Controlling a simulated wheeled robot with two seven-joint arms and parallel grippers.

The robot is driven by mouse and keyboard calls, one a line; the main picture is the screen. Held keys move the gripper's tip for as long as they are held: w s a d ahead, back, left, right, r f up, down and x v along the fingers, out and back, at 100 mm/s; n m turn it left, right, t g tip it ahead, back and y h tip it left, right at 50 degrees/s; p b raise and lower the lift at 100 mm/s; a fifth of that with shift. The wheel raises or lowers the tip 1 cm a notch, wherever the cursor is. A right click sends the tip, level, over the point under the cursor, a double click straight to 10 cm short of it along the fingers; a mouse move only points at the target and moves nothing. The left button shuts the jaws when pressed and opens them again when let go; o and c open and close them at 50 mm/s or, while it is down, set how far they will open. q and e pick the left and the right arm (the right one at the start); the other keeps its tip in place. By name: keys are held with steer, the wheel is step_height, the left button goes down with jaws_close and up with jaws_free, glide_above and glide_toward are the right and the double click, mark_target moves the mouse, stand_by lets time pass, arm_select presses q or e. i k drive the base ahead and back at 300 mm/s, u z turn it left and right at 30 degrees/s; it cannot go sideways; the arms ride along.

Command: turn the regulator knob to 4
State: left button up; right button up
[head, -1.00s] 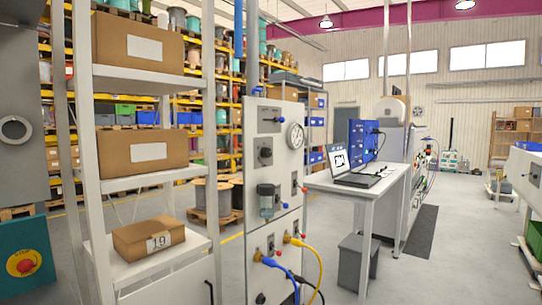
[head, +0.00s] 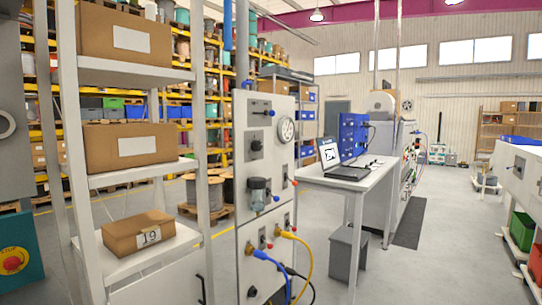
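A tall light-grey pneumatic panel (head: 268,215) stands upright near the middle of the head view. It carries a round white dial gauge (head: 286,130) at its upper right. A dark knob (head: 256,145) sits on a grey plate to the left of and below the gauge; it looks like the regulator knob, but its markings are too small to read. A clear filter bowl (head: 258,197) hangs below it. Blue and yellow hoses plug into the lower part. Neither of my grippers is in view.
A white shelf rack (head: 130,176) with cardboard boxes stands close at left, beside the panel. A white table (head: 345,183) with an open laptop (head: 342,166) stands right of the panel, with a grey bin (head: 346,250) beneath. Open floor (head: 445,240) lies further right.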

mark_target(256, 146)
steer(key=k, duration=0.65)
steer(key=z, duration=0.6)
steer(key=i, duration=0.65)
steer(key=z, duration=0.5)
steer(key=i, duration=1.05)
steer(key=u, duration=0.45)
